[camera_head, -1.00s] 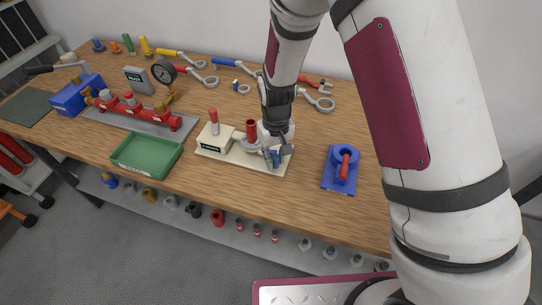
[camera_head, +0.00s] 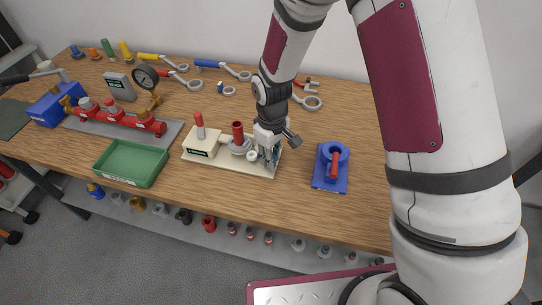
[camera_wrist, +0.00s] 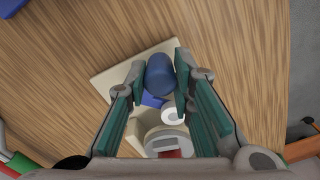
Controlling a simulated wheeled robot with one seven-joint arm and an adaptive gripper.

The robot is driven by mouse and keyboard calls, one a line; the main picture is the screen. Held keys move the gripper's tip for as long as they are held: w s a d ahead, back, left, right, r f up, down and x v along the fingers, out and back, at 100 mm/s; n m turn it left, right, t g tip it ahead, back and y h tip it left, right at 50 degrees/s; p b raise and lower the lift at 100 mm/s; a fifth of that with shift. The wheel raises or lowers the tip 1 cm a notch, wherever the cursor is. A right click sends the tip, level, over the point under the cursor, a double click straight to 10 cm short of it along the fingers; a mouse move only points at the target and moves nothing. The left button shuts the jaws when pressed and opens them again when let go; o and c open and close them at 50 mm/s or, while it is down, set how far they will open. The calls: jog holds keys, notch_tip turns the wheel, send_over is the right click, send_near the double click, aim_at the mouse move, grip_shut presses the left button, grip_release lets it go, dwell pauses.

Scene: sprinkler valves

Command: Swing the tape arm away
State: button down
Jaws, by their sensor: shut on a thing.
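The taping fixture has a cream base (camera_head: 215,162) with a block, a red-handled lever, and a round grey holder (camera_head: 239,146) with an upright red tube. A small white tape ring (camera_head: 253,155) is beside the holder; it also shows in the wrist view (camera_wrist: 172,116). My gripper (camera_head: 270,160) is at the base's right end. In the wrist view my gripper (camera_wrist: 162,70) has its green-padded fingers shut on a blue cylindrical knob (camera_wrist: 159,75), which seems to belong to the tape arm. The arm's link is mostly hidden beneath the knob and fingers.
A blue stand with a red handle (camera_head: 332,168) is close on the right. A green tray (camera_head: 131,163) and a red valve manifold (camera_head: 118,116) are on the left. Wrenches (camera_head: 222,68) lie behind. Bare table lies in front of the base.

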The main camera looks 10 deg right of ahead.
jog(key=c, duration=1.4)
grip_release()
jog(key=shift+r, duration=0.1)
notch_tip(320, 180, up, 12)
